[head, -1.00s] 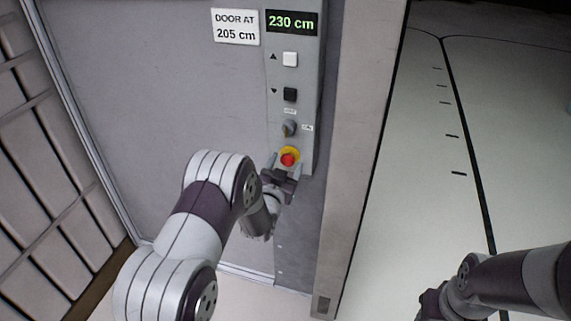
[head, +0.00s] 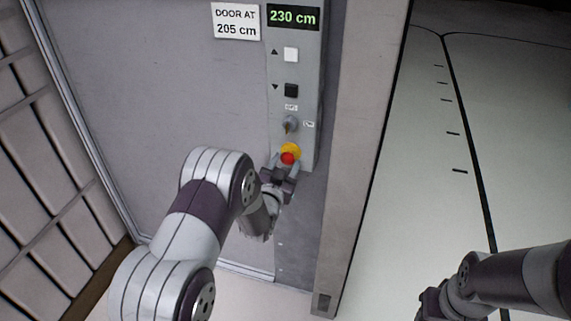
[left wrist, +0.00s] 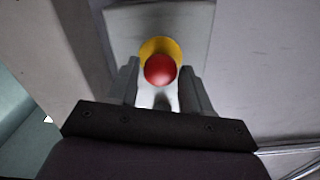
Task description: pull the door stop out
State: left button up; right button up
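The door stop is a round red button (head: 288,158) on a yellow base (head: 291,149), low on the grey control panel (head: 311,78). The red head stands a little off the yellow base. In the left wrist view the red head (left wrist: 160,70) sits between my two fingers, with the yellow ring behind it.
Above the button are a small knob switch (head: 290,123), a black down button (head: 291,90), a white up button (head: 291,54) and a display (head: 293,17) reading 230 cm. A sign (head: 236,20) reads DOOR AT 205 cm. A pillar (head: 355,150) stands right of the panel; open marked floor lies beyond.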

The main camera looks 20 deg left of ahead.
pick_arm(q)
jog(key=shift+o, duration=0.9)
jog(key=shift+s+r, duration=0.1)
jog(key=shift+r, duration=0.05)
jog(key=shift+s, duration=0.3)
jog(key=s+b, duration=0.1)
jog(key=s, duration=1.1)
jog(key=shift+a, duration=0.25)
